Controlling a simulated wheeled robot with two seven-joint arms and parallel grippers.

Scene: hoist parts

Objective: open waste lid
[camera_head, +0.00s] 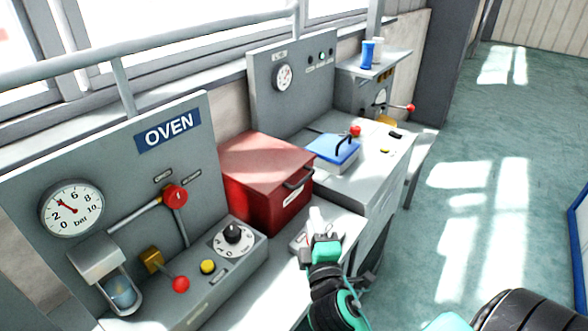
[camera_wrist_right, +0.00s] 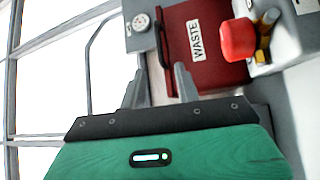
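The waste box is a dark red box (camera_head: 268,180) on the grey bench in the head view. Its lid looks closed, with a dark handle (camera_head: 299,178) on the front right side. The wrist view shows the red box (camera_wrist_right: 207,75) turned sideways, with a white WASTE label (camera_wrist_right: 196,41) and the dark handle (camera_wrist_right: 161,38). My right gripper (camera_head: 317,222) is just in front of the box, to the lower right of the handle. In the wrist view my right gripper (camera_wrist_right: 160,82) has its fingers apart, with nothing visible between them. My left gripper is not in view.
The oven panel (camera_head: 110,200) with gauge, red knobs and dial (camera_head: 233,239) stands left of the box. A blue-lidded unit (camera_head: 333,148) and a red ball knob (camera_head: 355,131) stand to its right. A red knob (camera_wrist_right: 238,40) is close by in the wrist view. Open floor lies right.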

